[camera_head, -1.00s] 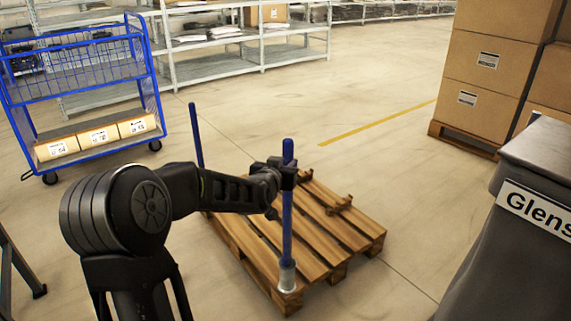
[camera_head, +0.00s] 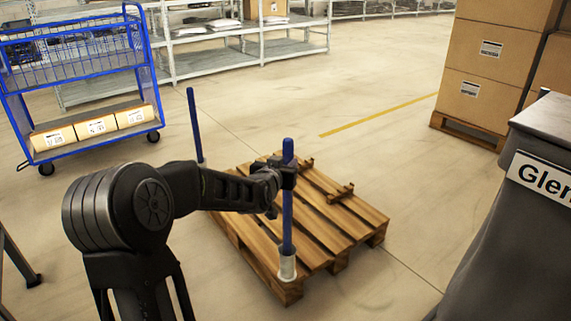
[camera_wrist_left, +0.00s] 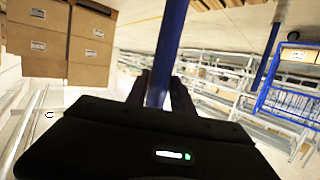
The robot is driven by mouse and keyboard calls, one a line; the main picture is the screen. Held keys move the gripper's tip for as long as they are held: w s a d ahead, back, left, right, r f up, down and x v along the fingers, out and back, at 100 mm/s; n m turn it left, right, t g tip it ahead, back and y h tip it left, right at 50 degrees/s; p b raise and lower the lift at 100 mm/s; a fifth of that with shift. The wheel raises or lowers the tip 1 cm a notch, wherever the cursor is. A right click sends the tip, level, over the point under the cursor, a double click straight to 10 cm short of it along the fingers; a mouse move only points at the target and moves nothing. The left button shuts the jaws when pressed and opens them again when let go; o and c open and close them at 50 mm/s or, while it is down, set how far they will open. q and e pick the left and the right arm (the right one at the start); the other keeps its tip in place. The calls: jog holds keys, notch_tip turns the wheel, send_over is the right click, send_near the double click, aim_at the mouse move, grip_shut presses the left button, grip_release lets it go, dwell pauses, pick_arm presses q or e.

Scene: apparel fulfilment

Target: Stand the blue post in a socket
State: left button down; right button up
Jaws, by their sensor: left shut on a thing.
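A blue post (camera_head: 287,222) stands upright at the near corner of the wooden pallet (camera_head: 345,219). Its lower end is at a pale metal socket (camera_head: 287,268) on that corner; how deep it sits in the socket I cannot tell. My left gripper (camera_head: 287,174) is shut on this post near its upper end. In the left wrist view, the post (camera_wrist_left: 168,50) runs between the fingers of the left gripper (camera_wrist_left: 162,88). A second blue post (camera_head: 195,125) stands upright at the pallet's far left corner, its foot in a similar socket. My right gripper is out of view.
Small wooden brackets lie on the pallet's far side. A blue wire cart (camera_head: 82,85) stands at the back left, with shelving (camera_head: 235,45) behind. Stacked cartons (camera_head: 487,75) are at the right, and a dark grey labelled unit (camera_head: 510,240) is near right. Floor beyond the pallet is clear.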

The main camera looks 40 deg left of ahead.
pick_arm(q)
jog(key=shift+r, duration=0.1)
jog(key=c, duration=1.3)
grip_release()
jog(key=shift+o, duration=1.4)
jog(key=shift+s+d+r, duration=0.1)
jog(key=shift+s+d, duration=0.05)
jog(key=shift+s, duration=0.35)
jog(key=p+v, duration=0.1)
jog(key=v, duration=0.5)
jog(key=shift+s+d+p, duration=0.2)
jog(key=shift+s+p, duration=0.15)
jog(key=shift+p, duration=0.05)
